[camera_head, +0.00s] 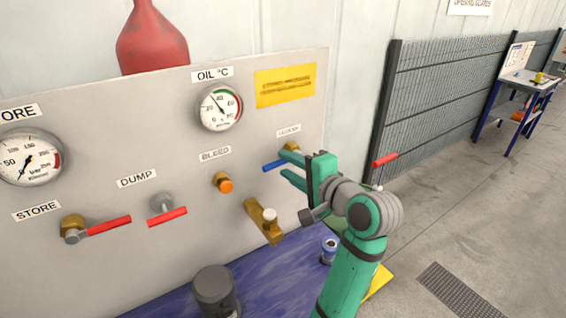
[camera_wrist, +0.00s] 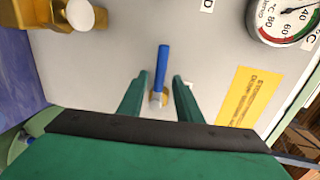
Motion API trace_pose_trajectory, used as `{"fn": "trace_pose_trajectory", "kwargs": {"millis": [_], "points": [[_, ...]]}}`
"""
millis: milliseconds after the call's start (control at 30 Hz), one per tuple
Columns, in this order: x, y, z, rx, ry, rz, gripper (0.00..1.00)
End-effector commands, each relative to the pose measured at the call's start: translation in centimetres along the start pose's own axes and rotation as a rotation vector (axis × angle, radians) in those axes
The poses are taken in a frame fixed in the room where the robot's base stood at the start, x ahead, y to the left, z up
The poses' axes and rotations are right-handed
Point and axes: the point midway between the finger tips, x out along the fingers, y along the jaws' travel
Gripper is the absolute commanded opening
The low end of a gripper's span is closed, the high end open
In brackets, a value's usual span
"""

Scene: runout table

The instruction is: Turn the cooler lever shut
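The cooler lever (camera_head: 273,166) is a short blue handle on the grey panel, under a small label that is hard to read. It points left and slightly down from its brass valve body (camera_head: 292,146). The lever also shows in the wrist view (camera_wrist: 162,62), with its brass fitting (camera_wrist: 157,98) at the near end. My gripper (camera_head: 283,163) is at the lever from the right. Its green fingers (camera_wrist: 160,77) are open, one on either side of the lever, with gaps showing. My gripper hides part of the valve in the head view.
Left on the panel are red dump (camera_head: 167,216) and store (camera_head: 109,226) levers. An orange bleed button (camera_head: 226,186) and brass fitting with a pale knob (camera_head: 263,221) are nearer. A dark cylinder (camera_head: 216,288) stands below. Open floor lies right, before a mesh fence (camera_head: 440,105).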

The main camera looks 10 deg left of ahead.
Motion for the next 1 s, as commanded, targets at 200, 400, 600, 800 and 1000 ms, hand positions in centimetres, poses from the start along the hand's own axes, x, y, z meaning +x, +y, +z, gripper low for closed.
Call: {"fn": "trace_pose_trajectory", "kwargs": {"millis": [200,400,600,800,1000], "points": [[-4.3,-0.1,-0.1,-0.001,0.004,-0.003,0.32],[-6.7,-0.1,-0.1,-0.001,0.002,-0.002,0.32],[-7.4,0.0,0.0,0.000,0.001,-0.001,0.32],[-7.4,0.0,0.0,0.000,0.001,-0.001,0.32],[-7.4,0.0,0.0,0.000,0.001,-0.001,0.32]]}}
